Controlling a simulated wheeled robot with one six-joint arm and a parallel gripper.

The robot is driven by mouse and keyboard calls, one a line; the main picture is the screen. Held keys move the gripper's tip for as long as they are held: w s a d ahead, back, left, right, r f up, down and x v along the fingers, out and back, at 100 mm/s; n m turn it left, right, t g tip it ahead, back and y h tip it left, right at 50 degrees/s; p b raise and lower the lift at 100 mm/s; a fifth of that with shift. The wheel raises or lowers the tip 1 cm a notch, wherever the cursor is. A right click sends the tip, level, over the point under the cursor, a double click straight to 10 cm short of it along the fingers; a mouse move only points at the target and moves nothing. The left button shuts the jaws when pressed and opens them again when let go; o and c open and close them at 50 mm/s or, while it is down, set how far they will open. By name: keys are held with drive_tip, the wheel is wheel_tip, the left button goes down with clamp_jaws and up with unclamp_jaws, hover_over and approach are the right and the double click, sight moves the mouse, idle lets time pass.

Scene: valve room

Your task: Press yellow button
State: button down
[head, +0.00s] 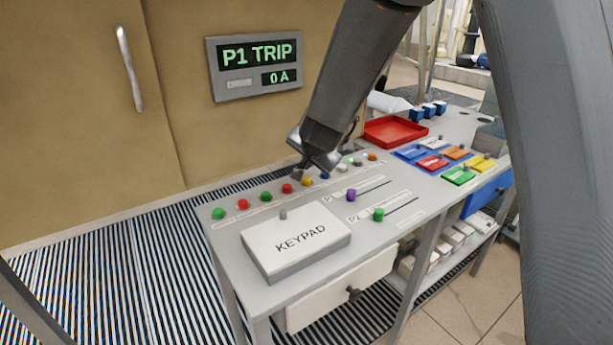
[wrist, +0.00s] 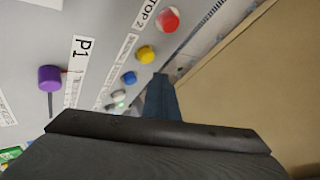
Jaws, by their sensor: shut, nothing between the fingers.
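The yellow button (head: 307,181) is a small round knob in the back row of the grey console table. It also shows in the wrist view (wrist: 146,54), between a red button (wrist: 168,19) and a blue button (wrist: 129,78). My gripper (head: 299,175) is shut and empty, pointing down close behind the yellow button in the head view. In the wrist view the closed fingers (wrist: 159,82) lie to the right of the yellow and blue buttons, with a visible gap. I cannot tell the fingertips' height above the table.
A keypad box (head: 297,240) covers the front left of the console. Purple (head: 351,195) and green (head: 379,214) slider knobs stand at its middle. A red tray (head: 395,131) and coloured plates are at the right. A wall display (head: 254,67) reads P1 TRIP, 0 A.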

wheel_tip(320, 180, up, 4)
drive_tip(key=p, duration=0.3)
drive_tip(key=shift+f, duration=0.15)
drive_tip(key=shift+s, duration=0.1)
idle(0.3)
drive_tip(key=s+d+n+g, duration=0.1)
drive_tip(key=s+d, duration=0.2)
drive_tip(key=s, duration=0.1)
drive_tip(key=s+d+f+n+g, duration=0.1)
drive_tip(key=s+d, duration=0.2)
drive_tip(key=s, duration=0.1)
drive_tip(key=s+d+f+n+g, duration=0.1)
drive_tip(key=s+d, duration=0.2)
drive_tip(key=s, duration=0.1)
drive_tip(key=shift+d, duration=0.15)
drive_tip(key=s+d+f+n+g, duration=0.1)
drive_tip(key=s+d+n+g, duration=0.1)
drive_tip(key=s+d, duration=0.3)
drive_tip(key=s+d+f+n+g+h, duration=0.1)
drive_tip(key=s+d, duration=0.4)
drive_tip(key=s, duration=0.9)
drive_tip(key=shift+s+d+f+n+g+h+b, duration=0.25)
drive_tip(key=shift+f+n+g, duration=0.2)
drive_tip(key=shift+g, duration=0.35)
